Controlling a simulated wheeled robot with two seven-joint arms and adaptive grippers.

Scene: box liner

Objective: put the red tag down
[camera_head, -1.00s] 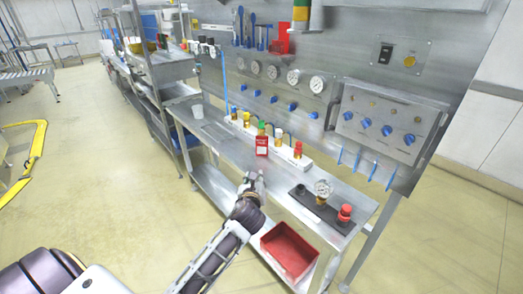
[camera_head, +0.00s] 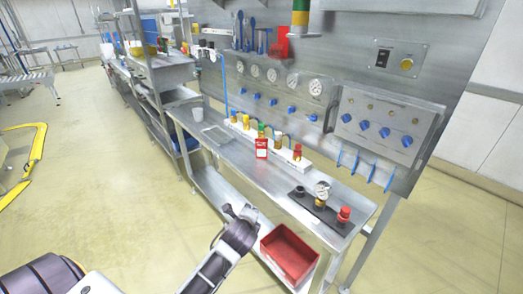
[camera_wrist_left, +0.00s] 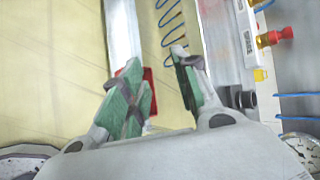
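The red tag (camera_head: 262,148), with a white label, stands upright on the steel workbench (camera_head: 228,152), in front of the white rack. My left gripper (camera_head: 233,208) is below and to the left of it in the head view, near the bench's front edge, apart from the tag. In the left wrist view the green-padded fingers (camera_wrist_left: 160,85) are spread with a gap between them, and nothing is gripped. A red patch shows partly behind one finger there; I cannot tell what it belongs to. My right gripper is not in view.
The white rack (camera_head: 288,153) holds several coloured fittings behind the tag. A black plate (camera_head: 313,208) with a gauge and red knob lies at the bench's right end. A red bin (camera_head: 289,254) sits on the lower shelf. Bare bench lies left of the tag.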

